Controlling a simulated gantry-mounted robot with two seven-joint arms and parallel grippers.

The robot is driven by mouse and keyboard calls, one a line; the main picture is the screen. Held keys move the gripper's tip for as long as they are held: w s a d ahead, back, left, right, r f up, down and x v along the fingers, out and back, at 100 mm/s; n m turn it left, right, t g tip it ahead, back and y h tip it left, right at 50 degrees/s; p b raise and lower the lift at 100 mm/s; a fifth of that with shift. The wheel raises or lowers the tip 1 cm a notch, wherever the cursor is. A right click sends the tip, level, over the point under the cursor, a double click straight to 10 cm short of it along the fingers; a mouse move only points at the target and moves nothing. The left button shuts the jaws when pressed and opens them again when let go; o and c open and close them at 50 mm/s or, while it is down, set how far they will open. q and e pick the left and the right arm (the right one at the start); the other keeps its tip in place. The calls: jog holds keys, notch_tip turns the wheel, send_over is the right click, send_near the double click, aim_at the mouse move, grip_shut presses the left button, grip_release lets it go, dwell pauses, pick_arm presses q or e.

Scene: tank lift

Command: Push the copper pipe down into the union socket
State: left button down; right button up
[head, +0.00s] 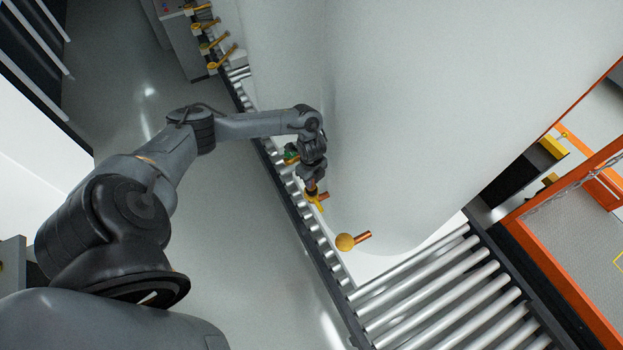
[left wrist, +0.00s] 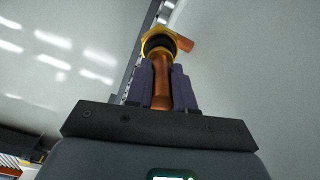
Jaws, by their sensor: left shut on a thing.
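My left gripper (head: 312,184) is shut on the copper pipe (left wrist: 162,84), which runs lengthwise between its two dark fingers in the left wrist view. The yellow union socket (left wrist: 152,34) with a dark round mouth is just beyond the fingertips, and a short copper stub sticks out to its side. The pipe's far end overlaps the dark mouth; how deep it sits I cannot tell. In the head view the yellow socket (head: 314,202) is right below the gripper, beside the white tank (head: 440,110). My right gripper is out of view.
A yellow ball-shaped fitting with a copper stub (head: 345,242) is on the tank's side nearby. A roller conveyor (head: 440,290) runs under the tank. A small green item (head: 290,153) is beside the gripper. Yellow handles (head: 215,42) stand at the top left. The floor on the left is clear.

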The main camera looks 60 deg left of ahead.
pick_arm(q)
jog(key=shift+f+b, duration=0.5)
jog(key=shift+f, duration=0.3)
jog(key=c, duration=0.9)
grip_release()
jog(key=shift+r, duration=0.1)
notch_tip(320, 180, up, 9)
jog(key=shift+w+r, duration=0.1)
jog(key=shift+r, duration=0.8)
